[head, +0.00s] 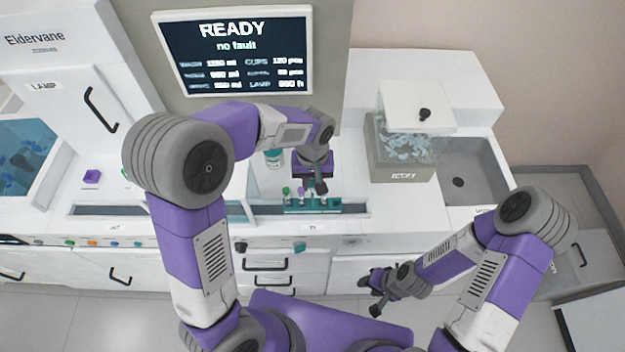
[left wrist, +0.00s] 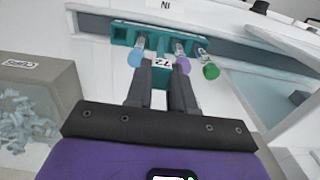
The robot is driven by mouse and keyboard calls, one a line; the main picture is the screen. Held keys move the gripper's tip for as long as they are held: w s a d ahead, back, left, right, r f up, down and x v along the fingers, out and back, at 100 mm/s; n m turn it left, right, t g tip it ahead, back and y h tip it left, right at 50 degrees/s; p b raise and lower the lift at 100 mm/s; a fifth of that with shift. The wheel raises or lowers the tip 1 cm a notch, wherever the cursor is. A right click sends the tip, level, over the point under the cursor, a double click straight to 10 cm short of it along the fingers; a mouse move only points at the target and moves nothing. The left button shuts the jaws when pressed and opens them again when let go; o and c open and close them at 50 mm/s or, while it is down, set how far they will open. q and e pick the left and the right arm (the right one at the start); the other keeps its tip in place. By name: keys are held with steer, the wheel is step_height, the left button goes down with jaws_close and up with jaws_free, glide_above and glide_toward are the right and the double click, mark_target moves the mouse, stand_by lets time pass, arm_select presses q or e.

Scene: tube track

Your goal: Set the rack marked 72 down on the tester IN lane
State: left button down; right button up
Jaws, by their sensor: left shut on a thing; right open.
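The teal rack (head: 325,207) is at the IN lane (head: 358,208), under my left gripper (head: 318,188). In the left wrist view the rack (left wrist: 122,33) carries the mark 72 upside down on a white tag (left wrist: 161,66). It holds several tubes, with blue, purple and green caps. My left gripper (left wrist: 160,85) is shut on the rack at its tag. The rack lines up with the lane's long side; I cannot tell whether it touches the lane floor. My right gripper (head: 375,290) is open and empty, low in front of the counter.
A grey bin (head: 402,165) with clear-lidded contents and a sink (head: 470,170) stand to the right. A screen (head: 240,50) reading READY is behind. Another lane slot (head: 110,210) lies left. A small purple block (head: 92,176) sits on the left counter.

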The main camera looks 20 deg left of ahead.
arm_select(q)
steer(key=c, duration=0.9)
jaws_free()
step_height(320, 180, up, 8)
steer(key=shift+f+p, duration=0.2)
steer(key=shift+p, duration=0.2)
stand_by(0.3)
